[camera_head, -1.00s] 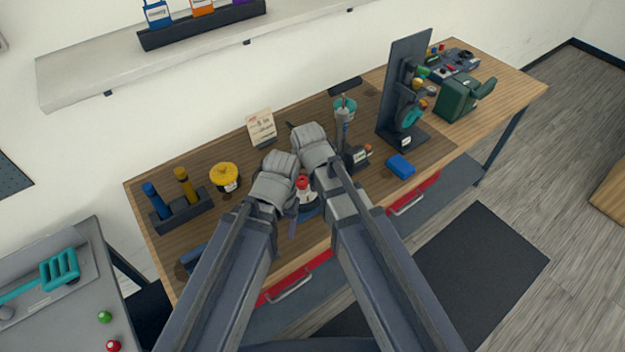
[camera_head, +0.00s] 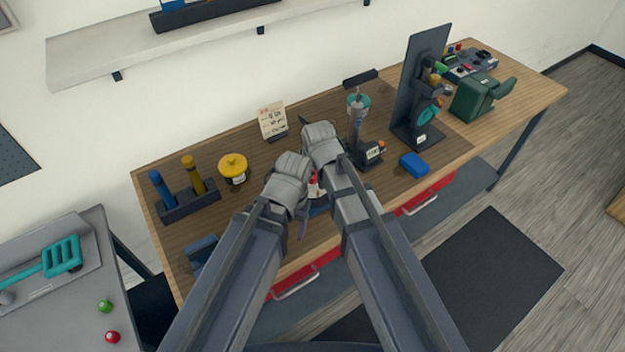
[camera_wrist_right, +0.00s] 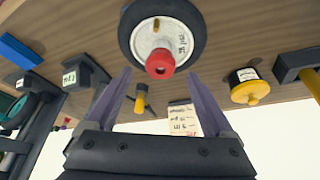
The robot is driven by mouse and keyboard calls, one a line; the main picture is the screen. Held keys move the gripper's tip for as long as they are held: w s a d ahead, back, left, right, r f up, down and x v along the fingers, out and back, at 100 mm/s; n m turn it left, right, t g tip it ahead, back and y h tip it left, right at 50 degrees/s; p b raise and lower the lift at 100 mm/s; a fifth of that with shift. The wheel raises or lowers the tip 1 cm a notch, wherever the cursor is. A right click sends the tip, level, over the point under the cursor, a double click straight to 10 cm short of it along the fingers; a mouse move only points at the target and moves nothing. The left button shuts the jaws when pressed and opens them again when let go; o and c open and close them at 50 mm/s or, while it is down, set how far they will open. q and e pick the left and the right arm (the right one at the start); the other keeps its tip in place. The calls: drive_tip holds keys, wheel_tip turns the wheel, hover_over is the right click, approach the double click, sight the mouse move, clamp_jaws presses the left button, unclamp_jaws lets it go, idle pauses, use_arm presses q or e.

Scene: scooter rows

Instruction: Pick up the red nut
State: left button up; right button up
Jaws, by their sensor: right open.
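The red nut (camera_wrist_right: 160,64) sits on the pale hub of a dark-tyred wheel (camera_wrist_right: 196,30) in the right wrist view. My right gripper (camera_wrist_right: 159,73) is open, with one finger on each side of the nut in the picture; I see no contact. In the head view a small part of the red nut (camera_head: 313,190) shows between my two wrists, and most of the wheel is hidden. My left gripper (camera_head: 302,228) is close beside it, and its jaws are mostly hidden behind the arm.
A yellow-lidded pot (camera_head: 233,167), a holder with blue and yellow handles (camera_head: 190,208) and a note card (camera_head: 272,121) stand on the bench. A blue block (camera_head: 413,165) and a dark upright stand (camera_head: 420,90) are to the right. A red ball (camera_head: 112,337) lies on the side table.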

sight(312, 175)
drive_tip(key=b+x, duration=0.2)
drive_tip(key=x, duration=0.1)
drive_tip(key=shift+f, duration=0.2)
drive_tip(key=shift+r, duration=0.1)
clamp_jaws()
idle(0.4)
wheel_tip(312, 175, up, 10)
drive_tip(key=p, duration=1)
